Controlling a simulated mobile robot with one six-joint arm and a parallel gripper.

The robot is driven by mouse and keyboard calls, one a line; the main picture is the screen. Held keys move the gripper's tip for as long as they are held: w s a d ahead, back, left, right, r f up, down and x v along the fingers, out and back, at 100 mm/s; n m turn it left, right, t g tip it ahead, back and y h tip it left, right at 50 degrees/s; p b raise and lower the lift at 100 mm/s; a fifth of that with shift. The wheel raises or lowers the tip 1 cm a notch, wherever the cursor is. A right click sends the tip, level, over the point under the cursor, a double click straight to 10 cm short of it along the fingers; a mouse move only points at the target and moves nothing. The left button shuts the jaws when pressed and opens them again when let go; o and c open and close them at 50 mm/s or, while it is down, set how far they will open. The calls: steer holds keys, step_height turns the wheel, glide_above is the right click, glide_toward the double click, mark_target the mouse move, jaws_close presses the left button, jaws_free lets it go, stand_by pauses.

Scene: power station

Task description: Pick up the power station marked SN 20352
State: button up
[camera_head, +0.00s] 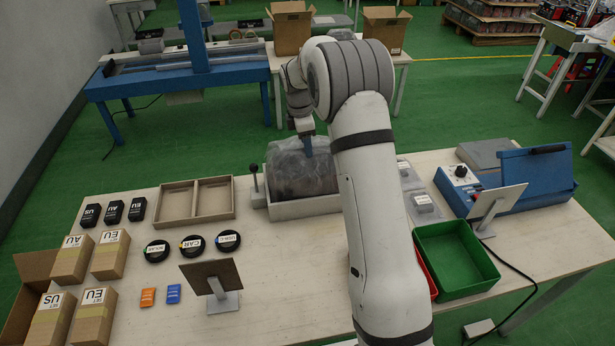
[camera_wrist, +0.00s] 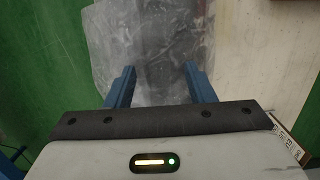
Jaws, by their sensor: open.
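A dark, bulky object wrapped in clear plastic (camera_head: 290,172) sits in a light tray (camera_head: 305,209) at the back middle of the table. It may be the power station; no SN marking is readable on it. My gripper (camera_head: 308,143) is at its upper part, pointing down; whether it touches the plastic I cannot tell. In the wrist view the plastic-wrapped object (camera_wrist: 155,45) lies beyond and between the two blue fingers of my gripper (camera_wrist: 162,82), which are apart with nothing clamped. My arm hides the tray's right end.
Left of the tray stand a divided wooden tray (camera_head: 196,217), brown boxes (camera_head: 110,255), black adapters and round discs. A small tilted plate (camera_head: 212,277) stands in front. At right are a green bin (camera_head: 455,258), a partly hidden red bin and a blue device (camera_head: 535,180).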

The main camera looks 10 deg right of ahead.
mark_target(307, 173)
steer(key=shift+d+f+p, duration=0.15)
steer(key=shift+f+p, duration=0.3)
steer(key=shift+f, duration=1.55)
steer(key=shift+f, duration=0.25)
jaws_close()
steer(key=shift+w+r, duration=0.2)
steer(key=shift+r, duration=0.05)
